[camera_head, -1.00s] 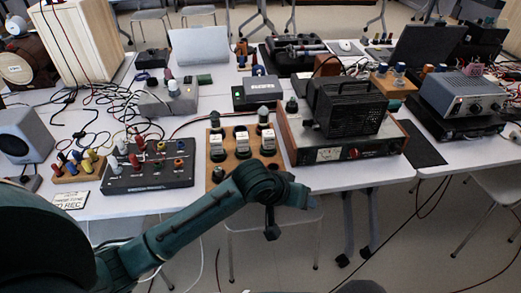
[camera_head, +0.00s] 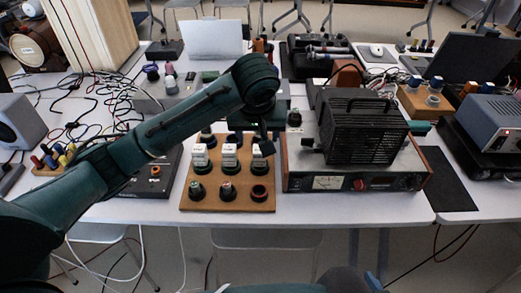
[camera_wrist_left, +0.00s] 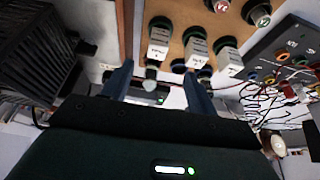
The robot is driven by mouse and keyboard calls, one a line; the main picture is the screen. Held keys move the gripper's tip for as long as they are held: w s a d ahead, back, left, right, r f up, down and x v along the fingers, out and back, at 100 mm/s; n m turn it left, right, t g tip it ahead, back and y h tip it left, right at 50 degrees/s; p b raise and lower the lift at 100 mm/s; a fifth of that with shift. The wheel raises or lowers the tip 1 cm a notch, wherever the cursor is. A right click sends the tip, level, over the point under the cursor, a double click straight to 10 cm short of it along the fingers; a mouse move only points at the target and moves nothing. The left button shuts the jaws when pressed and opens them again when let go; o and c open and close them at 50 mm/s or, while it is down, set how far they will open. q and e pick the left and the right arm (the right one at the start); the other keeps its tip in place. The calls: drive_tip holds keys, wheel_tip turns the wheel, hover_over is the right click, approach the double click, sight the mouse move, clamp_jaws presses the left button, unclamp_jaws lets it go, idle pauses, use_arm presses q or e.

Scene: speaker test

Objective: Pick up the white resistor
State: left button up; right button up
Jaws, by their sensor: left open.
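Several white resistor blocks stand in a row on a wooden board. In the head view a left one (camera_head: 200,155) and a middle one (camera_head: 229,155) show; the right one is mostly hidden behind my left gripper (camera_head: 265,143). In the left wrist view all three show, and the one at the left of the row (camera_wrist_left: 158,43) is nearest my open left gripper (camera_wrist_left: 157,90). My right gripper is not in view.
The wooden board (camera_head: 222,204) has round terminals in front and behind the blocks. A black caged unit (camera_head: 362,127) on a metered box (camera_head: 330,183) stands close on the right. A black terminal box (camera_head: 152,180) is on the left, partly hidden by my arm. Loose cables lie beyond.

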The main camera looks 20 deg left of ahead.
sight(260, 154)
use_arm(q)
drive_tip(key=x, duration=0.6)
drive_tip(key=shift+w+a+f+b, duration=0.1)
drive_tip(key=shift+a+f+b, duration=0.05)
drive_tip(key=shift+f+b, duration=0.25)
drive_tip(key=shift+w+b+x, duration=0.1)
drive_tip(key=shift+b+x, duration=0.1)
drive_tip(key=shift+x, duration=1.35)
drive_tip(key=shift+w+b+x, duration=0.15)
drive_tip(key=shift+x, duration=1.35)
drive_tip(key=shift+r, duration=0.1)
drive_tip(key=shift+d, duration=0.2)
drive_tip(key=c, duration=1.1)
